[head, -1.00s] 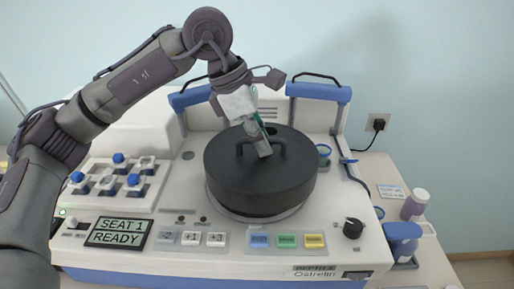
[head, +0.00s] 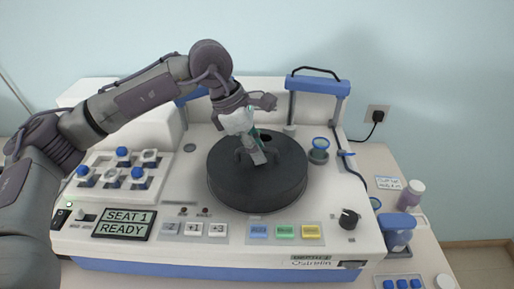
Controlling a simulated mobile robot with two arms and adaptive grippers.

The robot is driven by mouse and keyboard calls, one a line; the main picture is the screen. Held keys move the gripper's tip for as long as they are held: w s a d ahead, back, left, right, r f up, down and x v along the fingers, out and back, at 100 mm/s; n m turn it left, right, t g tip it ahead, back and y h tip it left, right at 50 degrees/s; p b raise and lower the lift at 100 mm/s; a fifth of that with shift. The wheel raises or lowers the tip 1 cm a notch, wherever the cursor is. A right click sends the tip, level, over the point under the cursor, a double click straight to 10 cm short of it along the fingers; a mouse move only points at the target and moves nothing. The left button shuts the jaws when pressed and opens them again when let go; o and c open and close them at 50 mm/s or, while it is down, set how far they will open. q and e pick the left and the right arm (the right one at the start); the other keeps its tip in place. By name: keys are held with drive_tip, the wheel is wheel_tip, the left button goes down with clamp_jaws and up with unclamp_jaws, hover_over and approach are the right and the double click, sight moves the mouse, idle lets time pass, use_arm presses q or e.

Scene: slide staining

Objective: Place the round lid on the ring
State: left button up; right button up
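The round lid (head: 257,187) is thick and black, with a raised handle across its top. It sits level over the middle of the white machine. The ring is hidden beneath it, so I cannot see how the two meet. My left gripper (head: 258,156) comes down from above, tilted, with its fingers at the lid's handle; it looks shut on it. The fingers and wrist cover part of the handle. My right gripper is not in view.
The white machine (head: 335,236) has a display (head: 124,223) reading "SEAT 1 READY", coloured buttons (head: 285,232) and a black knob (head: 348,219). A blue-rimmed cup (head: 319,150) stands right of the lid; bottles (head: 411,195) stand at far right.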

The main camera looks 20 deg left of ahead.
use_arm(q)
drive_tip(key=shift+o, duration=1)
drive_tip(key=shift+r, duration=0.2)
drive_tip(key=shift+a+r, duration=0.2)
drive_tip(key=shift+r, duration=0.1)
drive_tip(key=b+v, duration=0.2)
drive_tip(key=v, duration=0.7)
drive_tip(key=shift+s+r, duration=0.1)
drive_tip(key=shift+r, duration=0.2)
drive_tip(key=shift+v, duration=0.8)
